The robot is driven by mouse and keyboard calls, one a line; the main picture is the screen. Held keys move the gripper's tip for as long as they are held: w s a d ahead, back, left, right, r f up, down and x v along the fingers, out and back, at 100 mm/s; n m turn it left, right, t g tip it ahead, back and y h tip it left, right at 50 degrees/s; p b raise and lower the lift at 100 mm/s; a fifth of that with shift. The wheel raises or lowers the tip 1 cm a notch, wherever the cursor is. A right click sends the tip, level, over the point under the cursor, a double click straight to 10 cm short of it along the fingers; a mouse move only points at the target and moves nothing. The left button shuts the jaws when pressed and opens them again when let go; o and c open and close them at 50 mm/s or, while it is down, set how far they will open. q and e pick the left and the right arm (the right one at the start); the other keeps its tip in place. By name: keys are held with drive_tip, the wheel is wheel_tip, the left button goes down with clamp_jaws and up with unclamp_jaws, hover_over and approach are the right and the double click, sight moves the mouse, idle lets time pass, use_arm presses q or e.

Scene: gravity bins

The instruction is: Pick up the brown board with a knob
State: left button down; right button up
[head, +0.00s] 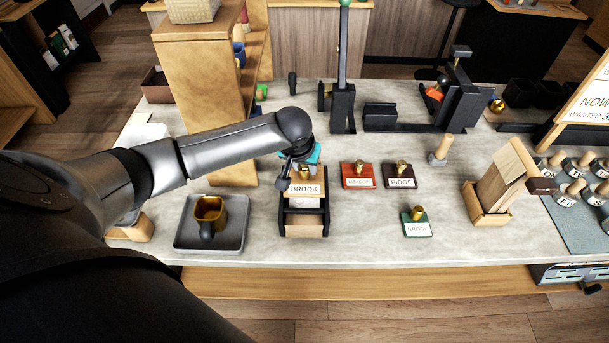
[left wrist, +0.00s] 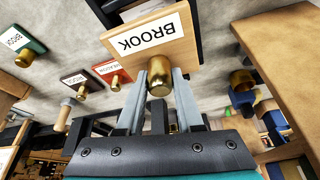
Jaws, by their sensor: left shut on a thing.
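The light-brown wooden board (head: 308,189) has a white BROOK label and a brass knob. It also shows close up in the left wrist view (left wrist: 185,52), with its knob (left wrist: 159,78) between the fingers. My left gripper (head: 303,168) is shut on the knob. The board is at the upper end of a black-framed bin (head: 303,232) with a wooden front; I cannot tell whether it touches the frame. My right gripper is in neither view.
Red (head: 358,169), dark brown (head: 399,170) and green (head: 415,217) knobbed boards lie to the right. A grey tray (head: 226,243) with a brass cup (head: 209,212) stands left. A wooden shelf (head: 203,110) rises behind my left arm. Counter (head: 360,235) is clear between bin and green board.

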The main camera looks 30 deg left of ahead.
use_arm(q)
wheel_tip(320, 180, up, 15)
drive_tip(key=p, duration=0.1)
drive_tip(key=shift+f, duration=0.2)
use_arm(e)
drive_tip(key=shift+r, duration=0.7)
use_arm(q)
drive_tip(key=shift+f, duration=0.1)
